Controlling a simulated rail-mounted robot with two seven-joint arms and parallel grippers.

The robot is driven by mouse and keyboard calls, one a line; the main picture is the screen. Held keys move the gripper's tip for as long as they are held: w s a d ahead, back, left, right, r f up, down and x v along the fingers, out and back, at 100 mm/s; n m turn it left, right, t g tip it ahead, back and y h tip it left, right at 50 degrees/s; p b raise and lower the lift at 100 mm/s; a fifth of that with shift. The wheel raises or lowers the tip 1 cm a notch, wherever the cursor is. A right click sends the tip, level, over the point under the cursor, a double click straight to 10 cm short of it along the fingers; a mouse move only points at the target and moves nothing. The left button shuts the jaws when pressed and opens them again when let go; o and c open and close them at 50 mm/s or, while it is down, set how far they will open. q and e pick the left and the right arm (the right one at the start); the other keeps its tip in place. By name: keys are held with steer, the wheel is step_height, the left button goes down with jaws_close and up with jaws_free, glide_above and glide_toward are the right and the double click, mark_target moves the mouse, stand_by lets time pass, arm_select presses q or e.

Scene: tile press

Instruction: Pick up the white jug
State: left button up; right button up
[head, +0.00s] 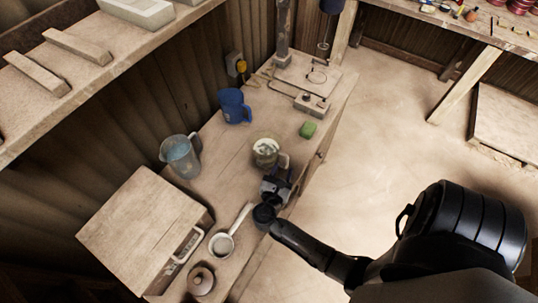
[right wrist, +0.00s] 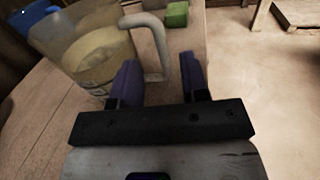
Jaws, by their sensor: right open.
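The white jug (head: 266,150) stands upright on the wooden bench in the head view, just beyond my right gripper (head: 277,178). The two purple fingers are open, one on each side of the handle's lower part in the picture. I cannot tell whether either finger touches it. My left gripper is not in view.
A clear jug (head: 181,156) and blue jug (head: 234,105) stand behind, toward the wall. A green block (head: 307,130) lies beyond the white jug. Open floor lies right of the bench.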

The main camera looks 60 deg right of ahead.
mark_target(286, 163)
steer(key=shift+b+x, duration=0.6)
steer(key=shift+x, duration=1.6)
steer(key=shift+s, duration=0.1)
steer(key=shift+c, duration=0.2)
jaws_close()
steer(key=shift+r, duration=0.15)
